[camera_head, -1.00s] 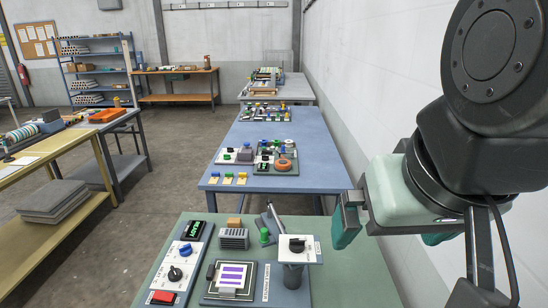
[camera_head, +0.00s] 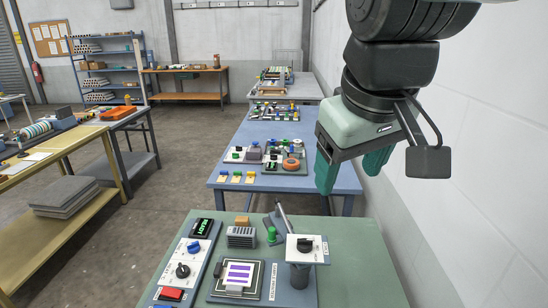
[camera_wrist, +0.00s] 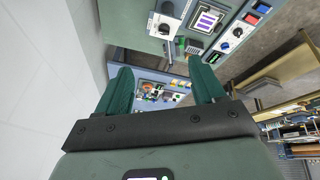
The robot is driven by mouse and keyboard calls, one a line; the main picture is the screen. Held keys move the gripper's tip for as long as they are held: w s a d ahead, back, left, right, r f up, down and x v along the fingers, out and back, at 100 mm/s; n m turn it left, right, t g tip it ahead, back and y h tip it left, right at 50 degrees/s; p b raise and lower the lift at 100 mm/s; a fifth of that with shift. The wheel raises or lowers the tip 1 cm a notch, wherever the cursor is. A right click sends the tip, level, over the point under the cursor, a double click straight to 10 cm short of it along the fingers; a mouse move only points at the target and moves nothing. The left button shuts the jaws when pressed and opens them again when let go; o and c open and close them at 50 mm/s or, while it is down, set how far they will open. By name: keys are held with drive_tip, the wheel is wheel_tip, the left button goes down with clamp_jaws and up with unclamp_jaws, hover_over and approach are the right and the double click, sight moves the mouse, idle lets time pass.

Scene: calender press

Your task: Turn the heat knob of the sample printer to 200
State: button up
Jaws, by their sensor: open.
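The sample printer sits on the green-topped table. Its white side panel (camera_head: 199,261) carries a blue knob (camera_head: 193,247), a black knob (camera_head: 183,271) and a red switch (camera_head: 170,294), with a dark display (camera_head: 201,228) showing green text behind. Beside it is a bed with a purple-striped sheet (camera_head: 239,272). A white plate on a dark post holds another black knob (camera_head: 305,245). The labels are too small to read, so I cannot tell which is the heat knob. My gripper (camera_head: 350,178) is open and empty, high above and right of the printer; its green fingers show in the wrist view (camera_wrist: 160,68).
The green table (camera_head: 357,262) has clear room right of the post. A blue table (camera_head: 278,140) with small parts lies beyond. A white wall (camera_head: 470,130) runs along the right.

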drive_tip(key=w+a+n, duration=0.4)
drive_tip(key=w+a, duration=0.2)
drive_tip(key=w, duration=0.1)
drive_tip(key=n+g, duration=0.5)
drive_tip(key=n, duration=1.2)
hover_over(181, 267)
wheel_tip(181, 267, down, 33)
wheel_tip(181, 267, down, 10)
drive_tip(key=shift+d+r, duration=0.1)
drive_tip(key=shift+f, duration=0.65)
